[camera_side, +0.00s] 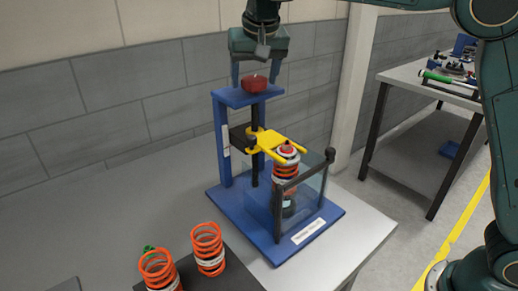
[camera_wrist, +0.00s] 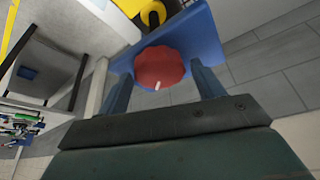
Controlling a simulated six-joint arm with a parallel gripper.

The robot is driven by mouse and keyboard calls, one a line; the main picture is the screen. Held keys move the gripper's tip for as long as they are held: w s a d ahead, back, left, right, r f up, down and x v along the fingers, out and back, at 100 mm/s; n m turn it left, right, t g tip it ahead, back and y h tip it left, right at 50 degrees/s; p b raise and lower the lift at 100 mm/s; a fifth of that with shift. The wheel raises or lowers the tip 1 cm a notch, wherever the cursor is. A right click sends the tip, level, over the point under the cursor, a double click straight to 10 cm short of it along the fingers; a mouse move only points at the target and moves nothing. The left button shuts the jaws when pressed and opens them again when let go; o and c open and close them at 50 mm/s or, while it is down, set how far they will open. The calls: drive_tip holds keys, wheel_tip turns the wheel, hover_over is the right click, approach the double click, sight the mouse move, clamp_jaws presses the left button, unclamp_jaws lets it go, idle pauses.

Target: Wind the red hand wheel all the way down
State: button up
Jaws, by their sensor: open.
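The red hand wheel (camera_side: 255,83) sits on top of the blue press frame (camera_side: 221,150). In the wrist view the wheel (camera_wrist: 159,68) shows a lobed rim and a small white mark near its lower edge. My gripper (camera_side: 255,82) is above the wheel, pointing down, with one finger on each side. In the wrist view its two fingers (camera_wrist: 164,87) are spread wide, and gaps show between them and the wheel. The yellow fork (camera_side: 272,146) is on the black screw below the wheel, at the upper end of an orange spring unit (camera_side: 285,178).
A clear guard with a dark handle (camera_side: 303,172) stands at the front right of the blue base (camera_side: 225,200). Orange springs (camera_side: 207,246) stand on a dark mat at the front. A second table (camera_side: 420,90) with tools is at the right. The grey table's left is largely clear.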

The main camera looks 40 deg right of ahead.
drive_tip(key=shift+n+y, duration=0.9)
drive_tip(key=shift+n, duration=1.6)
drive_tip(key=shift+n+y, duration=0.3)
drive_tip(key=shift+n, duration=0.4)
drive_tip(key=shift+n, duration=0.3)
drive_tip(key=shift+n+y, duration=0.5)
drive_tip(key=shift+n, duration=0.3)
drive_tip(key=c, duration=0.9)
